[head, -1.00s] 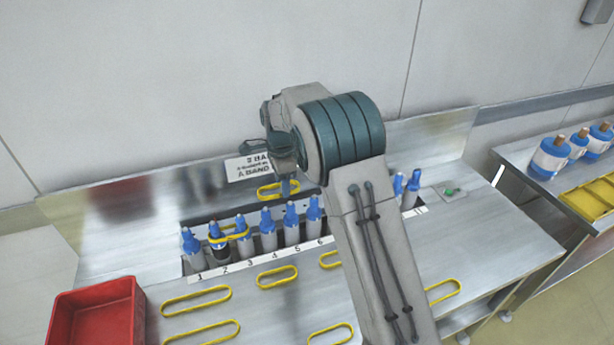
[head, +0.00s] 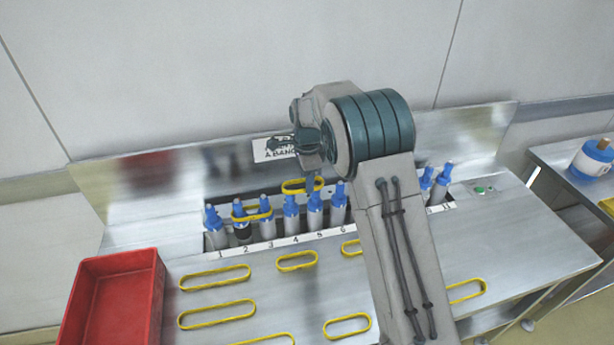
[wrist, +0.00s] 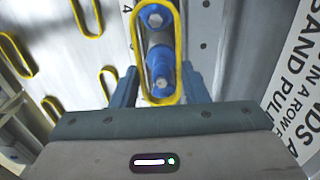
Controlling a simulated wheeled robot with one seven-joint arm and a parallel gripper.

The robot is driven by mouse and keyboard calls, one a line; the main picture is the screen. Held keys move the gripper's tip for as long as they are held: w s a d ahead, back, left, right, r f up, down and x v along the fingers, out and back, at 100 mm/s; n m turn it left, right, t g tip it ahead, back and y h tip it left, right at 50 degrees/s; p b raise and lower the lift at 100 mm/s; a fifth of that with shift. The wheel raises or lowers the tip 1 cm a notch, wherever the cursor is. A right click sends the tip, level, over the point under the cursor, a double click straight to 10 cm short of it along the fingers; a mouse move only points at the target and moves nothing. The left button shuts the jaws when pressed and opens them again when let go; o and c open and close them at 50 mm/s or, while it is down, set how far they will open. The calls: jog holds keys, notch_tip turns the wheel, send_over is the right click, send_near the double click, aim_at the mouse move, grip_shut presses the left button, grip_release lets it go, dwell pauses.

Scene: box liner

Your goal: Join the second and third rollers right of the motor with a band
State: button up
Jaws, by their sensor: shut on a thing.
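Rollers with blue tops stand in a numbered row in the bench slot. The motor (head: 242,232), with a dark body, is at number 2, and a yellow band loops it and roller 3 (head: 267,226). My gripper (head: 311,181) is shut on another yellow band (head: 297,191), level and just over the tops of roller 4 (head: 291,221) and roller 5 (head: 315,217). In the wrist view the held band (wrist: 136,45) frames two blue roller tops, between my gripper's fingers (wrist: 158,88). I cannot tell whether it is around the tops or still above them.
Several loose yellow bands (head: 214,277) lie flat on the bench (head: 420,270) in front. A red bin (head: 115,300) stands at the left. My arm hides rollers right of number 6 (head: 338,212). A sign (head: 268,152) is on the backboard behind.

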jog(key=shift+f+b, duration=1.2)
jog(key=shift+f, duration=1.05)
jog(key=o, duration=1)
jog(key=shift+o, duration=0.2)
jog(key=shift+r, duration=0.1)
